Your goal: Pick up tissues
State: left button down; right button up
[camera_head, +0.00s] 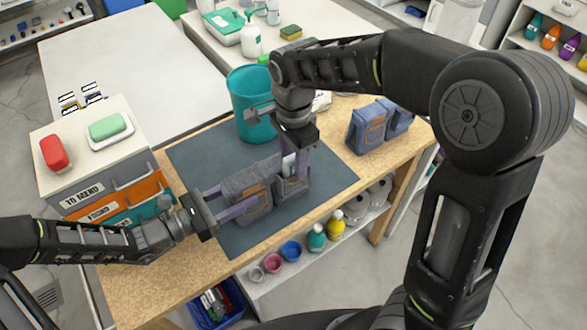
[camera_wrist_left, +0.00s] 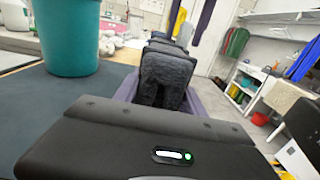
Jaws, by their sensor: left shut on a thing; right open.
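A grey denim organizer (camera_head: 243,180) with orange-edged pockets stands on the dark mat (camera_head: 205,150). My left gripper (camera_head: 242,198) reaches in from the left and is shut on the organizer, one finger on each side. In the left wrist view the dark grey fabric (camera_wrist_left: 165,80) fills the space between the purple fingers. My right gripper (camera_head: 294,168) points down at the organizer's right-hand pocket, fingers open. A small pale item (camera_head: 288,164) shows between its fingers, partly hidden; I cannot tell whether it is the tissues.
A teal bin (camera_head: 250,95) stands behind the organizer. A second denim organizer (camera_head: 368,128) is at the right of the wooden table. A drawer box (camera_head: 88,170) with red and green items stands at the left. Cups and bottles (camera_head: 316,238) sit on a lower shelf in front.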

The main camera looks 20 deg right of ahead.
jog(key=shift+c, duration=0.4)
grip_shut()
dwell(0.4)
